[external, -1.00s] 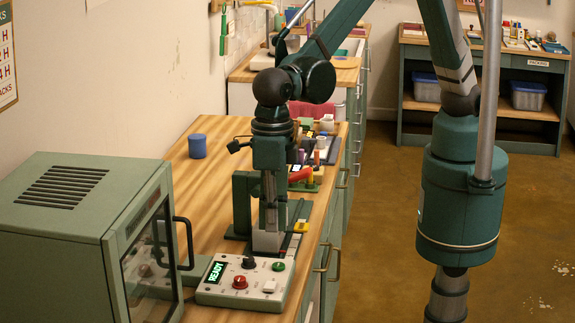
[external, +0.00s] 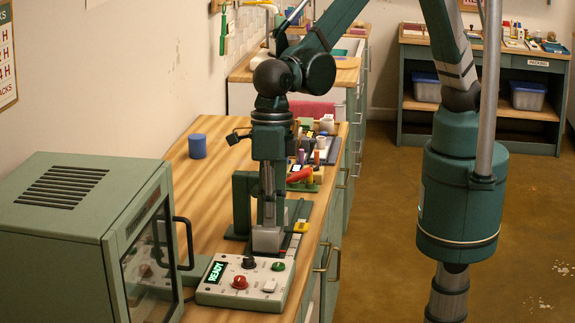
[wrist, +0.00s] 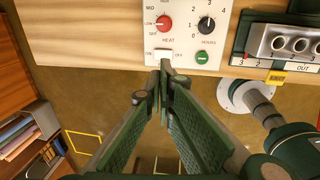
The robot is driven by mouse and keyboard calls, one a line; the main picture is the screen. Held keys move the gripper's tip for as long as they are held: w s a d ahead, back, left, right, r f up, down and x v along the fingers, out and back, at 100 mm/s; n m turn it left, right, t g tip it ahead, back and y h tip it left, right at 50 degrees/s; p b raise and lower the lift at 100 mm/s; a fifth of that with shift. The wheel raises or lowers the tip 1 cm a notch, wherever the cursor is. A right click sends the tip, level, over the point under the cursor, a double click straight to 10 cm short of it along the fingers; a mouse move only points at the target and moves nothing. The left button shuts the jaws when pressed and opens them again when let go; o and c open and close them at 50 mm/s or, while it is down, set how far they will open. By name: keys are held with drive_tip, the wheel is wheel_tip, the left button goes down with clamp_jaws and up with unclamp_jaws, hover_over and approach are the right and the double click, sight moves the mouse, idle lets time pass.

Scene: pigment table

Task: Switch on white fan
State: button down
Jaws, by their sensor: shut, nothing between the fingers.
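The control panel (external: 215,293) lies on the wooden bench beside the green cabinet, its display reading READY. It carries a small white switch (external: 270,285), which also shows in the wrist view (wrist: 162,53) by the mark ON. My gripper (external: 267,243) is shut and empty, above the bench just beyond the panel. In the wrist view its fingertips (wrist: 164,69) appear just below the white switch; whether they touch it cannot be told.
The green cabinet (external: 70,240) with its handle (external: 185,243) stands left of the panel. A blue cup (external: 197,146) and a rack with several small items (external: 305,180) are farther back. The bench's front edge is close on the right.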

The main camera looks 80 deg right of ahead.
sight(269, 286)
drive_tip(key=shift+f, duration=0.15)
drive_tip(key=shift+a+f, duration=0.3)
drive_tip(key=shift+f, duration=1.95)
drive_tip(key=shift+a+f, duration=0.35)
drive_tip(key=shift+f, duration=1.95)
drive_tip(key=shift+a+f, duration=0.3)
drive_tip(key=shift+f, duration=1.95)
drive_tip(key=shift+f, duration=0.1)
